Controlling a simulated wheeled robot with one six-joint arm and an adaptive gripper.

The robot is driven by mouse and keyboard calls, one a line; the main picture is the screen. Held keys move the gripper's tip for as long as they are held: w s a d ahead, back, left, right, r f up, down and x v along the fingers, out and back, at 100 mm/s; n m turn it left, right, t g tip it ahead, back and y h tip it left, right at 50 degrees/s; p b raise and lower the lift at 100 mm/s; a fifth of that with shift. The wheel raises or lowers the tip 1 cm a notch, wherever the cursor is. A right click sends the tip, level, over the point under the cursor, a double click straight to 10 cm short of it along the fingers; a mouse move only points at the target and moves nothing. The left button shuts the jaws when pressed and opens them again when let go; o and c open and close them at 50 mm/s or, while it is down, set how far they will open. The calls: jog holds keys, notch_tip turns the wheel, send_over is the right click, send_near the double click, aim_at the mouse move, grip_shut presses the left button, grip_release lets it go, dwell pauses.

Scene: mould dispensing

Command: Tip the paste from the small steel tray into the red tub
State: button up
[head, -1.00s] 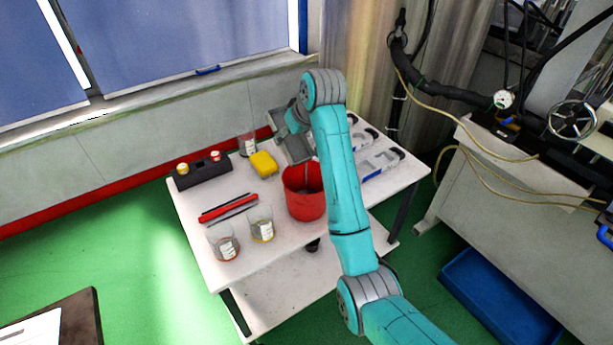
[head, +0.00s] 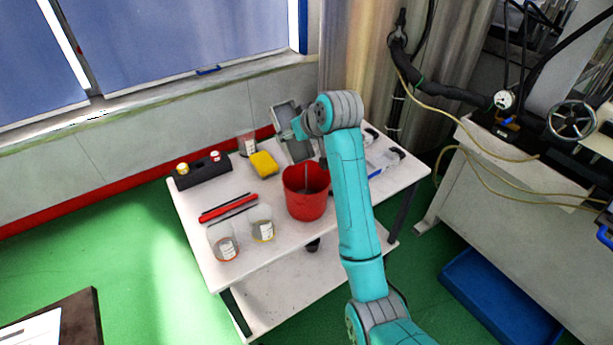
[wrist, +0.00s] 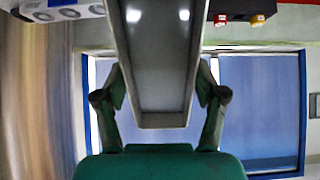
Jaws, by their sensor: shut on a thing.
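My gripper (head: 298,129) is shut on the small steel tray (head: 284,116), a long grey shallow tray, in the head view. The tray is held tilted above the back of the table, behind the red tub (head: 306,203). In the wrist view the two fingers (wrist: 160,98) press the tray (wrist: 160,70) from both sides. Its grey inside shows two bright reflections; I cannot make out paste in it. The red tub stands upright on the table, with something thin and grey inside its mouth. My arm hides part of the table right of the tub.
A yellow sponge (head: 263,163), a black holder (head: 203,171) with coloured caps, a red tool (head: 228,207) and glass beakers (head: 262,224) stand left of the tub on the white table (head: 205,257). Clear trays (head: 385,160) lie at right.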

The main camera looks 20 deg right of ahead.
jog(key=shift+s, duration=0.1)
dwell(0.4)
jog(key=shift+s+d+r+t+y, duration=0.15)
jog(key=shift+s+r+t+y, duration=0.3)
jog(key=shift+t, duration=0.45)
jog(key=shift+f, duration=0.1)
jog(key=shift+s+d+r+t, duration=0.2)
jog(key=shift+s+t, duration=0.4)
jog(key=shift+t, duration=0.3)
jog(key=shift+s+d+t+y, duration=0.1)
jog(key=shift+s+t+y, duration=0.15)
jog(key=shift+s+t, duration=0.15)
jog(key=shift+s+r+t, duration=0.1)
jog(key=shift+s+t, duration=0.15)
jog(key=shift+t, duration=0.25)
